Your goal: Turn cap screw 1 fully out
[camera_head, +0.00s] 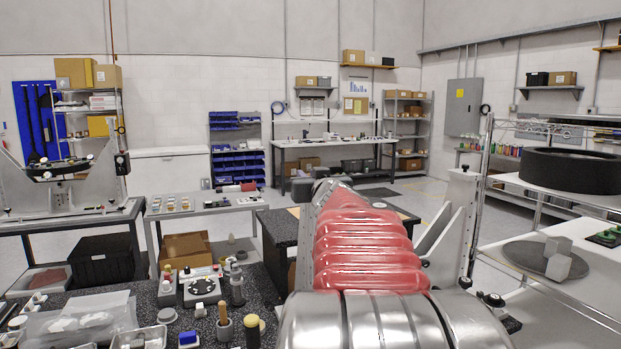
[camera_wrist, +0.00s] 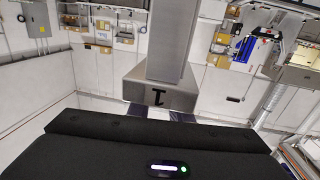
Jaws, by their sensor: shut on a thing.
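My gripper (camera_wrist: 161,114) shows in the wrist view as a wide black body along the bottom, with two small bluish finger parts. The tool's far end is out of view. In the head view a white fixture (camera_head: 98,190) at the far left carries a dark tilted plate (camera_head: 60,168) with pale knobs. I cannot pick out cap screw 1 in either view. My gripper is not clearly visible in the head view.
A dark speckled bench (camera_head: 262,290) holds trays, bottles and small tools at front left. A grey table (camera_head: 205,206) stands behind it. A shelf rack (camera_head: 545,195) with a black round tub (camera_head: 570,170) stands at right. A large red ribbed form fills the front centre. Open floor lies beyond.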

